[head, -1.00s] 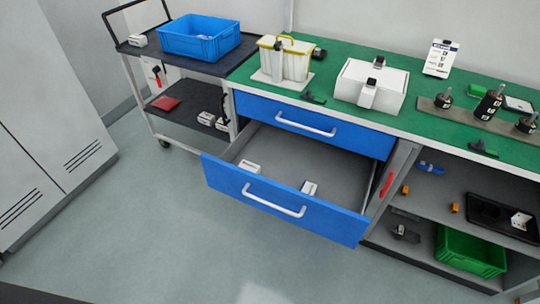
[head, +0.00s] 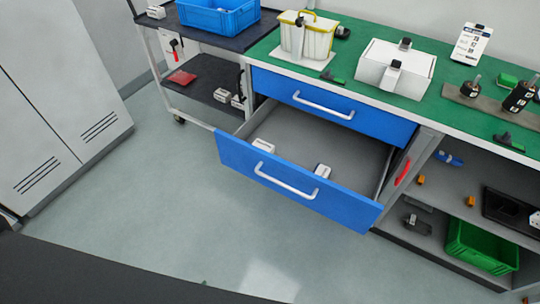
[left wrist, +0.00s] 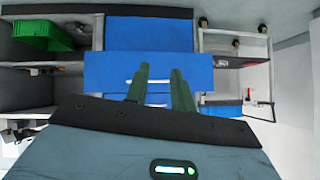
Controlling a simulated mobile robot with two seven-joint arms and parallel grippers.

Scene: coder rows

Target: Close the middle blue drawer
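The middle blue drawer (head: 295,182) is pulled far out below a shut blue top drawer (head: 330,104). Its front has a white bar handle (head: 287,181). Two small white boxes (head: 263,146) lie inside it. The left wrist view looks upside down at the same unit, and the middle drawer's front (left wrist: 105,70) shows as the widest blue panel. My left gripper (left wrist: 161,74) shows there with two green fingers apart and nothing between them. They overlap the drawer front and part of its handle in the picture; the distance is unclear. My right gripper is not in view.
A green worktop (head: 365,87) with a white box and tools lies above the drawers. Open shelves with a green crate (head: 480,246) are at right. A cart with a blue crate (head: 218,16) stands at left, near a grey cabinet (head: 60,100). The floor before the drawer is clear.

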